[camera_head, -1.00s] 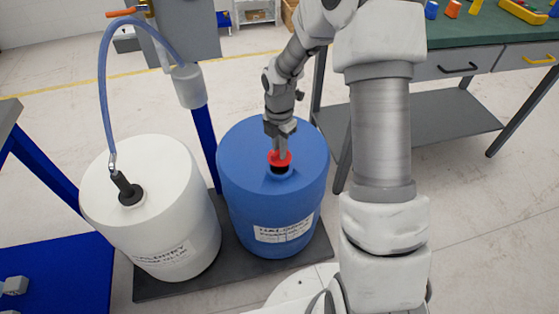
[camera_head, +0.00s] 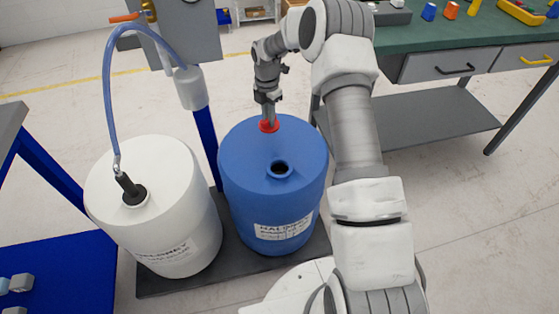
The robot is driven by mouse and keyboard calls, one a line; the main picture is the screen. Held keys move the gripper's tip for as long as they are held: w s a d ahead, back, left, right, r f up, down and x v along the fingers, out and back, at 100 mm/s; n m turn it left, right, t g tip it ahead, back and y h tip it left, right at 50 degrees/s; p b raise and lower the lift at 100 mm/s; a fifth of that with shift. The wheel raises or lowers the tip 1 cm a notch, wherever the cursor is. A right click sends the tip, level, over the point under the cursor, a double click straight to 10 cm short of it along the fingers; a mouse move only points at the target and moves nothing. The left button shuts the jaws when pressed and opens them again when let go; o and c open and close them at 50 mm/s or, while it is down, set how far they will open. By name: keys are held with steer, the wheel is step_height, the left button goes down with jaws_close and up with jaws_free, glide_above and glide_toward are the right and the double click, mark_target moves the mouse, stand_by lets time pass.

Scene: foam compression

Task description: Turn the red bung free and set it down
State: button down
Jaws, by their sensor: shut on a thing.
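The red bung (camera_head: 269,126) shows at the far part of the blue drum's top. My gripper (camera_head: 268,119) is shut on it from above. I cannot tell whether the bung touches the drum top or is held just above it. The blue drum (camera_head: 245,185) stands upright with a label on its front. Its round opening (camera_head: 279,168) is uncovered and dark inside, nearer to me than the bung. My fingertips are partly hidden by their small size and the bung.
A white drum (camera_head: 150,245) with a black fitting (camera_head: 132,190) and blue hose (camera_head: 106,95) stands to the left. Both drums stand on a dark platform (camera_head: 222,273). A grey cabinet on a blue post (camera_head: 206,135) is behind them. A green-topped workbench (camera_head: 460,40) is at the right.

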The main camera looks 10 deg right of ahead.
steer(key=shift+w, duration=0.85)
steer(key=shift+f, duration=0.1)
steer(key=shift+f+b, duration=0.75)
steer(key=shift+f, duration=0.65)
steer(key=shift+f+b, duration=0.35)
steer(key=shift+f, duration=0.25)
steer(key=c, duration=0.8)
jaws_free()
steer(key=shift+o, duration=0.2)
